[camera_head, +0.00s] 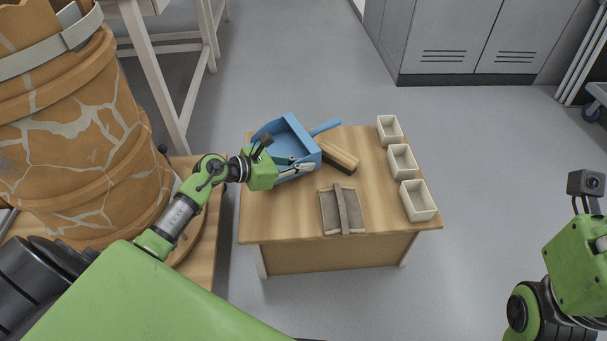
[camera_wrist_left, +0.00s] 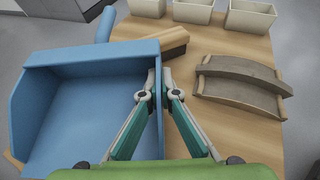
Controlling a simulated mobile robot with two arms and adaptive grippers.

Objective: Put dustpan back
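The blue dustpan (camera_head: 291,137) is at the back left corner of the small wooden table, its handle pointing to the back right. It fills the left of the left wrist view (camera_wrist_left: 85,100). My left gripper (camera_head: 305,168) is at its near right side wall. In the left wrist view the fingertips (camera_wrist_left: 161,77) are close together, one on each side of that wall, and appear shut on it. I cannot tell whether the pan rests fully on the table. My right gripper (camera_head: 585,262) is at the right edge, away from the table; its fingers are not clearly visible.
A wooden brush (camera_head: 338,155) lies right beside the dustpan. A grey-brown curved piece with a strip (camera_head: 328,212) lies at the table's front. Three cream bins (camera_head: 418,201) line the right side. A large cracked jar (camera_head: 75,130) stands at left. The table's front left (camera_head: 275,220) is clear.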

